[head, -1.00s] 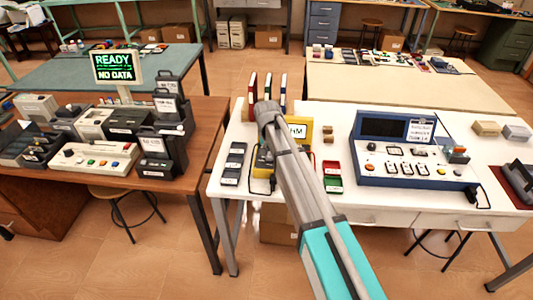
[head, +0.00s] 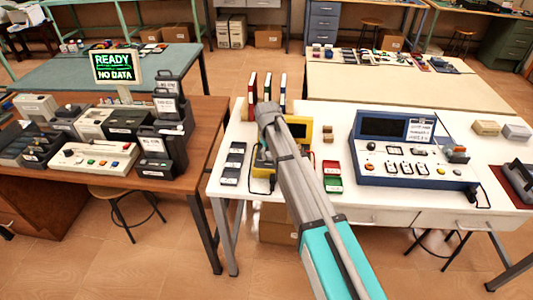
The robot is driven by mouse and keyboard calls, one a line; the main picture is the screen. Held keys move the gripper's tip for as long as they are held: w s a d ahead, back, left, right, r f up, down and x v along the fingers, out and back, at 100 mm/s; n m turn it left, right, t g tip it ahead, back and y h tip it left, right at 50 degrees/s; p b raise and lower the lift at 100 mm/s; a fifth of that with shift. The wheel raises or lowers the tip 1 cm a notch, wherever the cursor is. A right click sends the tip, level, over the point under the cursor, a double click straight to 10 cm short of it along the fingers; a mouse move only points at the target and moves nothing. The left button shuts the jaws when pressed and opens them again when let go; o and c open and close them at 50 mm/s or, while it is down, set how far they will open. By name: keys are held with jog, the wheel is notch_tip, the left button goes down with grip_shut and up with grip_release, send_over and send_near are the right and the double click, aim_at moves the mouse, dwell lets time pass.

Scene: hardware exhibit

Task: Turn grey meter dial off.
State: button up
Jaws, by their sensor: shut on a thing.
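The yellow meter (head: 300,120) stands on the white table, partly covered by my grey and turquoise arm. The visible right part of its screen (head: 298,130) is grey and shows no letters. Its lower left part shows a little to the left of my arm. The grey dial is hidden behind my arm. My gripper is also hidden there, so I cannot see its fingers or their contact with the dial.
Dark handheld devices (head: 232,163) lie left of the meter. Red and green trays (head: 332,176) and a blue console (head: 413,150) stand to its right. Binders (head: 267,88) stand behind it. A sign on the left table (head: 117,66) reads READY NO DATA.

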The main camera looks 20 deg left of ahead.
jog(key=shift+s+a, duration=0.15)
jog(key=shift+s, duration=0.05)
jog(key=o, duration=1.2)
jog(key=shift+c, duration=0.2)
jog(key=shift+w, duration=0.1)
jog(key=shift+w, duration=0.1)
